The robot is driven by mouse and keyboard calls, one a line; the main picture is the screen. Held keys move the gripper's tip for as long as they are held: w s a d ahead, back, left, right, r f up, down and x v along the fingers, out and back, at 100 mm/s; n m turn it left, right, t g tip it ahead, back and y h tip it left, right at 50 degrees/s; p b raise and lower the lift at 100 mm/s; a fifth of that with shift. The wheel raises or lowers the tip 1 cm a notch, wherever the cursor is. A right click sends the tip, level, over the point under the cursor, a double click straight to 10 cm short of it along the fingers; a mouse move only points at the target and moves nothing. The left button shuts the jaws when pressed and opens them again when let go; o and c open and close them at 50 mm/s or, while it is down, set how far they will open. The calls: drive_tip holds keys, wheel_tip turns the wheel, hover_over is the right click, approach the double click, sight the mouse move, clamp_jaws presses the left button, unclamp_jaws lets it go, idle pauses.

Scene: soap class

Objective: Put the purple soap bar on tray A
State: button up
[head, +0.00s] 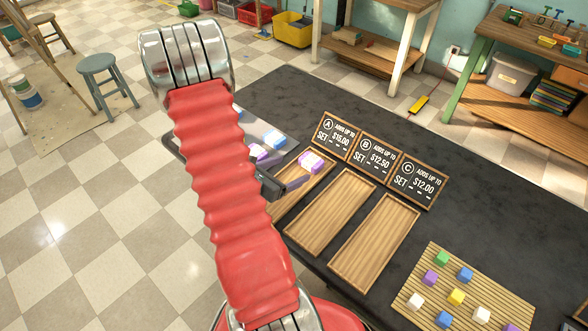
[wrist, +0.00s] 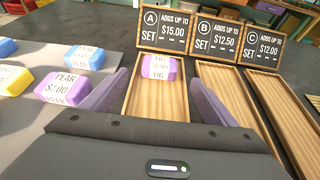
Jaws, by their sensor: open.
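A purple soap bar (head: 311,162) with a white label lies on wooden tray A (wrist: 155,102), at its far end below sign A. It also shows in the wrist view (wrist: 159,68). My gripper (wrist: 157,80) is open over tray A, its fingers spread to either side with the soap just ahead between them. No finger is seen touching the soap. In the head view my gripper (head: 297,183) is partly hidden by my red arm. Another purple bar (wrist: 63,88), with a price label, lies on the grey surface to the left.
Yellow (wrist: 14,81) and blue (wrist: 84,58) soap bars lie left of tray A. Trays B (head: 330,212) and C (head: 374,243) are empty on the right. Signs A (wrist: 165,27), B and C stand behind the trays. A slatted mat (head: 463,262) holds coloured cubes.

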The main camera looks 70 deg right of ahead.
drive_tip(key=shift+v, duration=0.9)
drive_tip(key=shift+s, duration=0.1)
drive_tip(key=w+a+r+m+y, duration=0.3)
drive_tip(key=w+a+r+m, duration=0.2)
drive_tip(key=a+r+m, duration=0.55)
drive_tip(key=w+a+r+m+t+y, duration=0.1)
drive_tip(key=a+r, duration=0.4)
drive_tip(key=a, duration=0.6)
drive_tip(key=w+a+r+m+t+y, duration=0.1)
drive_tip(key=w+a+r+t+y, duration=0.3)
drive_tip(key=a, duration=0.8)
drive_tip(key=w+a+r+m+t+y, duration=0.1)
drive_tip(key=w+a+r+t+y, duration=0.2)
drive_tip(key=a, duration=0.9)
wheel_tip(320, 180, up, 3)
drive_tip(key=t+y, duration=0.1)
drive_tip(key=t, duration=0.2)
drive_tip(key=shift+r+y, duration=0.15)
drive_tip(key=shift+y, duration=0.15)
